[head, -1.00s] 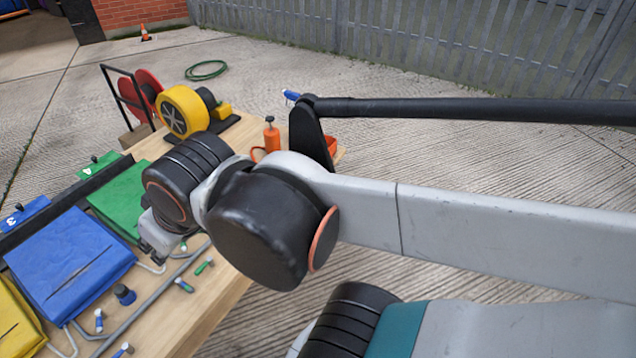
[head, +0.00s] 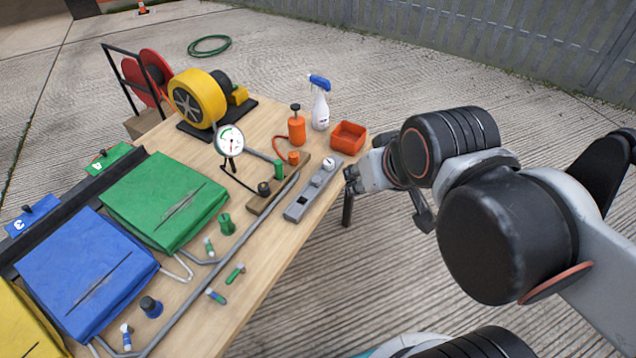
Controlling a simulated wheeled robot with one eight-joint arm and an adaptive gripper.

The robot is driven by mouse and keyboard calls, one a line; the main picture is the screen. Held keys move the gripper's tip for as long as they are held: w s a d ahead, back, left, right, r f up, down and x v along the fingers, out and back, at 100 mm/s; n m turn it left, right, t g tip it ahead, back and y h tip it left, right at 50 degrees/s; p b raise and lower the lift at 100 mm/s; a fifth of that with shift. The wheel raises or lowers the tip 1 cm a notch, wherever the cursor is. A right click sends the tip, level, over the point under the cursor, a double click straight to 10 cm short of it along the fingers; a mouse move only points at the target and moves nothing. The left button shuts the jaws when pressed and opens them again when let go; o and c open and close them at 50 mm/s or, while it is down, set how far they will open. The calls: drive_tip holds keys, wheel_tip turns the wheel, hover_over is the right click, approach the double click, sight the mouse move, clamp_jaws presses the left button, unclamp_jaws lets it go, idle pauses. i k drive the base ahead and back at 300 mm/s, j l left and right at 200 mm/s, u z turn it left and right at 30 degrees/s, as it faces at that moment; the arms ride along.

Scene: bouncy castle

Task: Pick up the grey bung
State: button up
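A small dark grey stopper (head: 264,188), which looks like the grey bung, sits at the near end of a wooden block (head: 258,207) on the table. A green stopper (head: 279,168) and an orange one (head: 293,157) are on the same block. My gripper (head: 350,178) is at the table's right edge, to the right of the block and apart from the stopper. The fingers are small and partly hidden by the wrist, so I cannot tell their opening. I see nothing held.
A grey level-like bar (head: 297,207) lies between the block and my gripper. A gauge (head: 229,141), orange bottle (head: 297,127), spray bottle (head: 319,108) and orange tray (head: 348,136) stand behind. Green (head: 190,190) and blue (head: 70,280) inflatable pieces cover the left.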

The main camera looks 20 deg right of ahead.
sight(316, 180)
drive_tip(key=k+l+u, duration=0.1)
drive_tip(key=u, duration=2.85)
drive_tip(key=z, duration=2.65)
drive_tip(key=l+z, duration=0.1)
drive_tip(key=z, duration=0.15)
drive_tip(key=i+l+z, duration=0.1)
drive_tip(key=i+z, duration=0.25)
drive_tip(key=i, duration=0.1)
